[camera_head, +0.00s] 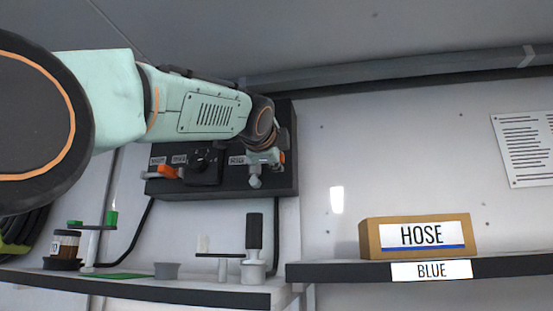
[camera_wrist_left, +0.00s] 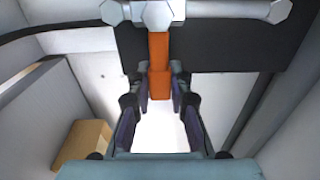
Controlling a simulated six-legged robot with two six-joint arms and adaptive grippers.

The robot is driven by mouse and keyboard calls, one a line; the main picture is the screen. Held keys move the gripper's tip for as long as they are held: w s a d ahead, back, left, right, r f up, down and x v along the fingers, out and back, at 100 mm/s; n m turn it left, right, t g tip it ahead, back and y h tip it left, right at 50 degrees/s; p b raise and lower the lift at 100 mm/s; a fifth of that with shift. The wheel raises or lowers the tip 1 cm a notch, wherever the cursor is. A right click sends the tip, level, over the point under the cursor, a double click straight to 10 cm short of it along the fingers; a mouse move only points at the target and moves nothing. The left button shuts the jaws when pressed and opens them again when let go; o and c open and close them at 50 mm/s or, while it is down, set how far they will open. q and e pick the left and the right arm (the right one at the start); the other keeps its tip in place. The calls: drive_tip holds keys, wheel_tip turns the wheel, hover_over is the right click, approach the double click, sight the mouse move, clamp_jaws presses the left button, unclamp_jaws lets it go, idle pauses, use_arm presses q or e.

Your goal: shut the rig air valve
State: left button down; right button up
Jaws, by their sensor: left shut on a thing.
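A dark panel (camera_head: 225,188) on the back wall carries valve fittings. A grey pipe fitting (camera_head: 255,181) sits at its right part, with a bit of orange (camera_head: 282,157) beside my gripper. In the left wrist view an orange valve handle (camera_wrist_left: 159,55) extends from a grey hex fitting (camera_wrist_left: 157,14) down between my fingers. My left gripper (camera_wrist_left: 160,88) is shut on this handle; in the head view its fingers (camera_head: 268,156) are largely hidden by my wrist. Another orange lever (camera_head: 168,172) is at the panel's left. The small labels are too blurred to confirm which valve is rig air.
A shelf (camera_head: 190,290) below the panel holds a jar (camera_head: 66,245), a grey cup (camera_head: 166,271) and a black-handled crank (camera_head: 254,232). A cardboard box labelled HOSE (camera_head: 371,240) stands on the right shelf (camera_head: 345,272). The wall between panel and notice (camera_head: 527,150) is clear.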

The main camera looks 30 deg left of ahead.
use_arm(q)
drive_tip(key=c, duration=1.2)
unclamp_jaws()
